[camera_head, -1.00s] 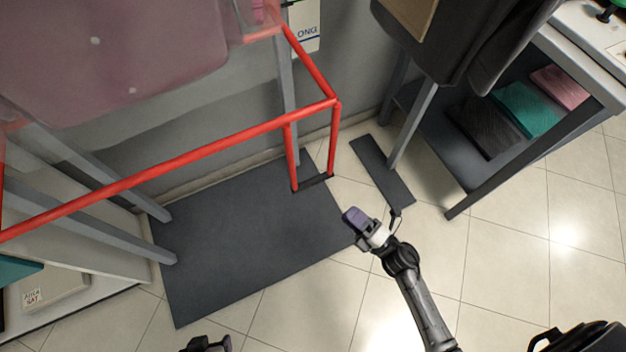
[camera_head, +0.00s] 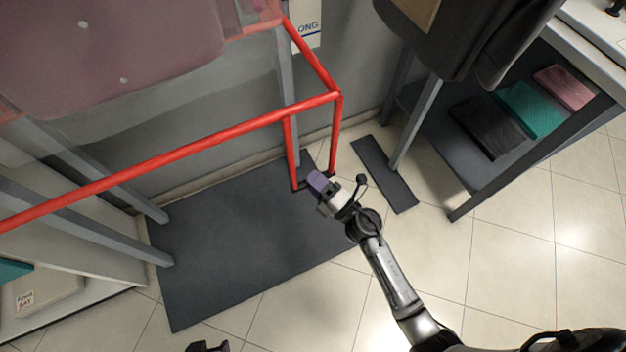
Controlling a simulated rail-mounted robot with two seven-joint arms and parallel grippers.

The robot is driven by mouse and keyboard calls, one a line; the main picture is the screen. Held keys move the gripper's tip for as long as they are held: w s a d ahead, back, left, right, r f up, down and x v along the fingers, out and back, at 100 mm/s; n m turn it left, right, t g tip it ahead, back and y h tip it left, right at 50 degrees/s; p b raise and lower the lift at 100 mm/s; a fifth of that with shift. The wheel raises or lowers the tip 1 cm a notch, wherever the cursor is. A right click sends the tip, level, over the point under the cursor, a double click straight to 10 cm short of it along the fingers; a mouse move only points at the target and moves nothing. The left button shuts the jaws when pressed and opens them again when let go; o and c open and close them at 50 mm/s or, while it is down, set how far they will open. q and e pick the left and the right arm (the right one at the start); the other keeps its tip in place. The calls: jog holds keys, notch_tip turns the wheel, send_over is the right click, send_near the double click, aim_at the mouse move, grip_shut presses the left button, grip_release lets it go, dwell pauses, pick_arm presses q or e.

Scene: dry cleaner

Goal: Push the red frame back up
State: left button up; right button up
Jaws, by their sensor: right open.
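The red frame (camera_head: 190,151) is a tubular rail structure at the left and centre. Its front bar runs from the left edge to a corner near the middle, with a side bar going back from that corner. Red uprights reach down below the corner to near the dark mat. My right gripper (camera_head: 318,182) is open and empty, and appears close beside the lower ends of these uprights; I cannot tell whether it touches them. My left gripper (camera_head: 207,347) shows only as a dark tip at the bottom edge, and its jaws cannot be made out.
A dark grey mat (camera_head: 235,250) lies on the tiled floor under the frame. Grey legs stand at left and behind. A shelf unit with folded cloths (camera_head: 530,108) is at right. A narrow dark strip (camera_head: 385,175) lies between.

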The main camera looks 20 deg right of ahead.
jog(key=shift+w+a, duration=0.15)
jog(key=shift+w, duration=0.1)
grip_shut()
dwell(0.4)
